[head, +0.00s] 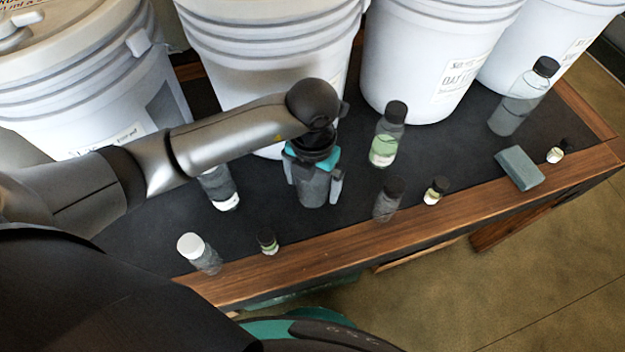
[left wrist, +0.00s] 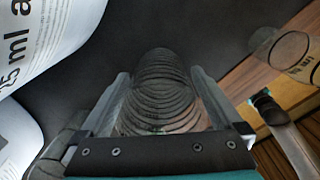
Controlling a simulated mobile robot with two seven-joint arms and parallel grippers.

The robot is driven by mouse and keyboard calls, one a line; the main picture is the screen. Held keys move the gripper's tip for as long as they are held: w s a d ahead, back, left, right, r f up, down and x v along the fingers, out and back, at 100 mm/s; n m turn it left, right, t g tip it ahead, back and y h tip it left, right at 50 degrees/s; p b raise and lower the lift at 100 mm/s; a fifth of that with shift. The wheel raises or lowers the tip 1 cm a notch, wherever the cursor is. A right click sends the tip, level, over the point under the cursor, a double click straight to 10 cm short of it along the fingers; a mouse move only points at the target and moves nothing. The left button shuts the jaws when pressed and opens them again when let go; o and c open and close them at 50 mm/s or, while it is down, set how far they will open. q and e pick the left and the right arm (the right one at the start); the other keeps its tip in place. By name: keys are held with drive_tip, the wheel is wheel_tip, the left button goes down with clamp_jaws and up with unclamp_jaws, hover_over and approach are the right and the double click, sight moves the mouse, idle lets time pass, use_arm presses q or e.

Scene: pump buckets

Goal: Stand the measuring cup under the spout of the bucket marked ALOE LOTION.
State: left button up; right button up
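My left gripper (head: 315,188) points down at the black mat, in front of the second bucket from the left. Its fingers are on both sides of a grey, ribbed, cup-like vessel (head: 313,192), which I take for the measuring cup. In the left wrist view the vessel (left wrist: 160,95) fills the space between the fingers (left wrist: 163,105), which appear to touch its sides. I cannot tell whether its base touches the mat. The second bucket (head: 255,60) is partly hidden behind my arm. I cannot read ALOE LOTION on any bucket, and no spout shows clearly.
Other white buckets stand at the left (head: 80,75), the middle right (head: 430,50) and the far right (head: 545,40). A green-labelled bottle (head: 383,150), a grey bottle (head: 387,200), a white-capped bottle (head: 200,252) and small vials stand nearby. A wooden edge (head: 330,243) bounds the mat.

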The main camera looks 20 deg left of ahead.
use_arm(q)
drive_tip(key=shift+r, duration=0.15)
use_arm(e)
drive_tip(key=shift+s+r, duration=0.1)
use_arm(q)
wheel_tip(320, 180, up, 12)
drive_tip(key=p, duration=0.3)
use_arm(e)
drive_tip(key=s+a+r, duration=0.2)
drive_tip(key=shift+s+a+r, duration=0.1)
drive_tip(key=shift+s+r, duration=0.1)
drive_tip(key=shift+r, duration=0.2)
